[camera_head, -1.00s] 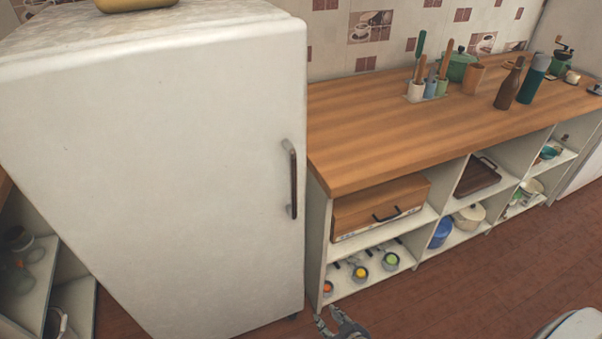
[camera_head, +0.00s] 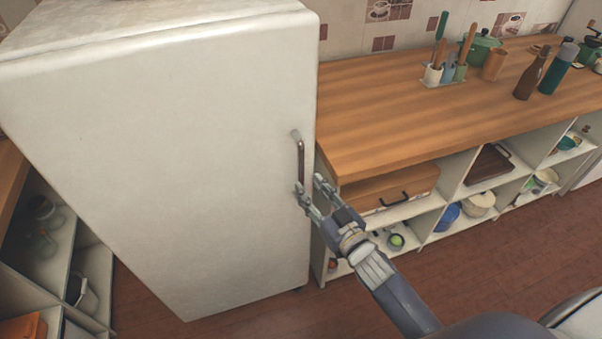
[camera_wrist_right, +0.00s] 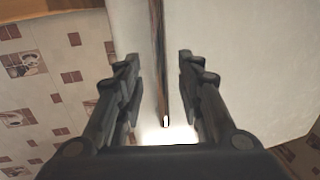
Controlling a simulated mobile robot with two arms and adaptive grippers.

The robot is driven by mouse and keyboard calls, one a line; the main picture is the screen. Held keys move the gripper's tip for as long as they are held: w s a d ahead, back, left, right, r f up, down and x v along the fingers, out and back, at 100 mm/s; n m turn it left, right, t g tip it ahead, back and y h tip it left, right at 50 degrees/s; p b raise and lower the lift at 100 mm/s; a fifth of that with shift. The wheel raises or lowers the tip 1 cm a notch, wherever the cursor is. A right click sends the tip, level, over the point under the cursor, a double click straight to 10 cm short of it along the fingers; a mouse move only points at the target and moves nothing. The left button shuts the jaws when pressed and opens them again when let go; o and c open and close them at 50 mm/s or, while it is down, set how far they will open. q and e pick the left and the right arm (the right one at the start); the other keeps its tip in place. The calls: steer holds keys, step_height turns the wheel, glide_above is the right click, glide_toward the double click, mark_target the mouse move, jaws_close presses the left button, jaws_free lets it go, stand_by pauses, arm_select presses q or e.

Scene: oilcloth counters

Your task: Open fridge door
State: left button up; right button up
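The white fridge door (camera_head: 170,150) is closed, with a dark vertical bar handle (camera_head: 300,160) near its right edge. My right gripper (camera_head: 311,186) is open at the lower end of the handle, fingers pointing at the door. In the right wrist view the handle (camera_wrist_right: 157,60) runs between the two open fingers (camera_wrist_right: 158,85), apart from both. The white door face (camera_wrist_right: 240,60) lies behind it. My left gripper is in neither view.
A wooden counter (camera_head: 420,105) with open shelves stands right of the fridge; bottles and utensils stand on it. A low shelf unit (camera_head: 60,260) is on the left. Brown floor (camera_head: 470,265) is clear in front.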

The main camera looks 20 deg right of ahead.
mark_target(302, 179)
steer(key=shift+p+x, duration=0.4)
steer(key=shift+x, duration=2.4)
steer(key=shift+s, duration=0.1)
jaws_close()
